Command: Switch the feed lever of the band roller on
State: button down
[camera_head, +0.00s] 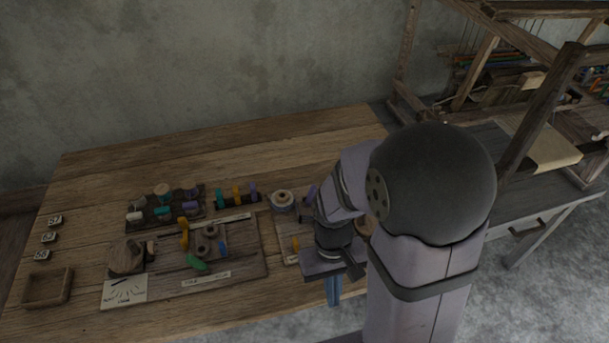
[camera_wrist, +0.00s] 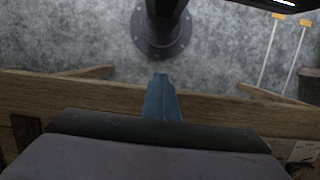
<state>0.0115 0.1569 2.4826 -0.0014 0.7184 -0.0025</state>
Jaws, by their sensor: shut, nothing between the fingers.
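My gripper (camera_head: 333,290) points down at the front edge of the table, right of centre, with its blue fingers together and empty. The shut fingers (camera_wrist: 160,98) also show in the wrist view, over the table's edge. A wooden board (camera_head: 245,268) with two grey rollers (camera_head: 203,246), a yellow upright piece (camera_head: 184,234), a green handle-like piece (camera_head: 197,265) and a blue peg (camera_head: 223,247) lies to the gripper's left. A second board (camera_head: 289,258) with a small yellow piece (camera_head: 295,243) is partly hidden by my arm. I cannot tell which piece is the feed lever.
Behind the boards stand a rack of spools (camera_head: 163,212) and coloured upright pieces (camera_head: 236,195). A white spool (camera_head: 282,200) is near the middle. An empty wooden tray (camera_head: 48,287) is at the left. The loom (camera_head: 480,75) stands right. The table's back is clear.

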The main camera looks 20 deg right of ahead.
jog(key=shift+t, duration=0.4)
jog(key=w+f, duration=0.1)
jog(key=w, duration=0.9)
jog(key=w+f, duration=0.1)
jog(key=w, duration=0.4)
jog(key=shift+w+d+f+p, duration=0.15)
jog(key=shift+w+f+p, duration=0.15)
jog(key=w, duration=0.3)
jog(key=w+n, duration=0.1)
jog(key=w, duration=0.3)
jog(key=w+r+n+t, duration=0.1)
jog(key=w, duration=0.2)
jog(key=shift+w+r, duration=0.1)
jog(key=shift+w, duration=0.1)
jog(key=w+r+n, duration=0.7)
jog(key=r+n, duration=0.4)
jog(key=n, duration=0.5)
jog(key=shift+w+a+r+t+y, duration=0.2)
jog(key=shift+w+r+t+y, duration=0.1)
jog(key=shift+r, duration=0.1)
